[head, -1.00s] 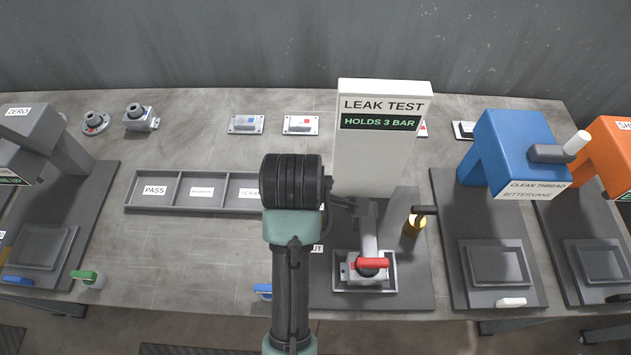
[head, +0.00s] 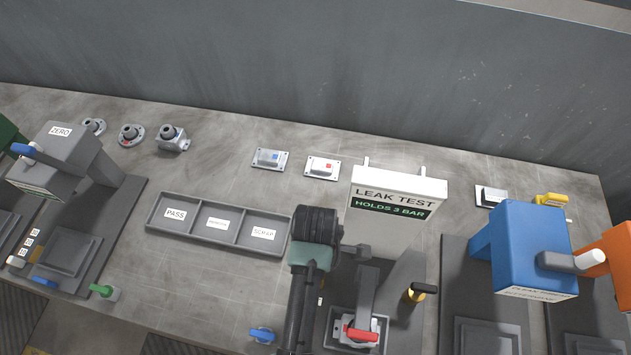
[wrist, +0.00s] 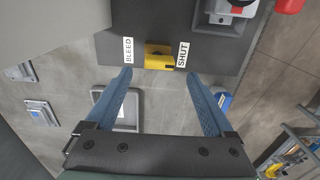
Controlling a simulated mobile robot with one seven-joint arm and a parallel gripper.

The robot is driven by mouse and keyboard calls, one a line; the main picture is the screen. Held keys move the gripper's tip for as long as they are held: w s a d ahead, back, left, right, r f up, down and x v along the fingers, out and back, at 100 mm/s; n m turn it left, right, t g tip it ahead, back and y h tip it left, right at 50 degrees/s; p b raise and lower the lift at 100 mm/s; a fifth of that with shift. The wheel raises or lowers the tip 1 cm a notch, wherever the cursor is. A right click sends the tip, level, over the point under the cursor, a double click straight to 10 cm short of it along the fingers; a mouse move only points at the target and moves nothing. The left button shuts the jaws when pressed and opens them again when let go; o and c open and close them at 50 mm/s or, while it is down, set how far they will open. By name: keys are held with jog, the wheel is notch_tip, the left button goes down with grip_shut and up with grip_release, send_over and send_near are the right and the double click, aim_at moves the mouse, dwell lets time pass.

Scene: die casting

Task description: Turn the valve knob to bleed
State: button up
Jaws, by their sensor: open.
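The valve knob (wrist: 157,57) is yellow and lies between the BLEED label (wrist: 128,50) on the left and the SHUT label (wrist: 183,55) on the right in the wrist view. Which label it is set to is not clear. The fingertips look short of the knob, with no visible contact. In the head view my arm hides the fingers.
The LEAK TEST sign (head: 398,198) reads HOLDS 3 BAR. A part with a red lever (head: 360,334) sits in the fixture close to the knob. A PASS tray (head: 160,228) lies left, and a blue machine (head: 520,240) stands right.

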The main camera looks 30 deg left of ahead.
jog(key=shift+f, duration=2.3)
jog(key=c, duration=1.4)
